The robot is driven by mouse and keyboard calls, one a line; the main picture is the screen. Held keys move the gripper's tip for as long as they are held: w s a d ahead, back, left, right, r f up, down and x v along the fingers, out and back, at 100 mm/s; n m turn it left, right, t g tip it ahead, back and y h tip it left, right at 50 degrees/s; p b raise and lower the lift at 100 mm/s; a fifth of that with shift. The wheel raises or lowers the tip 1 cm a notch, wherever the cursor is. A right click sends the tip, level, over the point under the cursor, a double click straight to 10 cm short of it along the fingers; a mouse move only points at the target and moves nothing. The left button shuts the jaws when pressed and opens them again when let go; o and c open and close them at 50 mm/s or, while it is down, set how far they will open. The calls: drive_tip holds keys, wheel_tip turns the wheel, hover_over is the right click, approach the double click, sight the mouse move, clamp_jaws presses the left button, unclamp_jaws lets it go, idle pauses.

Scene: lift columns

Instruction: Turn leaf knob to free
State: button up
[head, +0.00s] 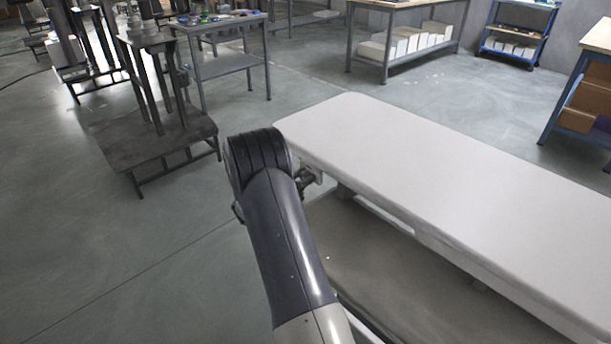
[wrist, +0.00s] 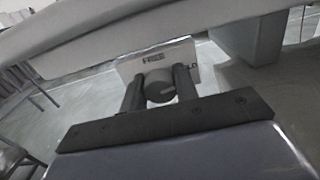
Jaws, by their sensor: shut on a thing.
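The leaf knob (wrist: 159,86) is a dark round knob in the wrist view, in front of a pale plate (wrist: 132,68). The plate carries the word "FREE" above the knob and letters ending in "LD" to its right. My gripper (wrist: 160,90) is shut on the knob, one finger at each side. In the head view my arm reaches to the near left end of a long white-topped table (head: 440,170). The gripper and knob are mostly hidden there behind my arm. I cannot tell from the wrist view which way the knob points.
The white tabletop overhangs just above the gripper, and a pale leg (wrist: 250,40) stands behind on the right. A lower shelf (head: 400,285) lies under the top. A dark stand (head: 160,150) is on the floor at left. The floor between is clear.

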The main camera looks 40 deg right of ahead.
drive_tip(key=n+p, duration=0.2)
drive_tip(key=n, duration=0.1)
drive_tip(key=shift+r, duration=0.15)
drive_tip(key=n+p, duration=0.2)
drive_tip(key=n, duration=0.2)
drive_tip(key=shift+n, duration=0.3)
drive_tip(key=n+p, duration=0.2)
drive_tip(key=n, duration=0.2)
drive_tip(key=shift+n+p, duration=0.85)
drive_tip(key=shift+n, duration=1.25)
drive_tip(key=shift+f, duration=0.2)
drive_tip(key=o, duration=1)
drive_tip(key=shift+c, duration=0.2)
drive_tip(key=shift+w, duration=0.1)
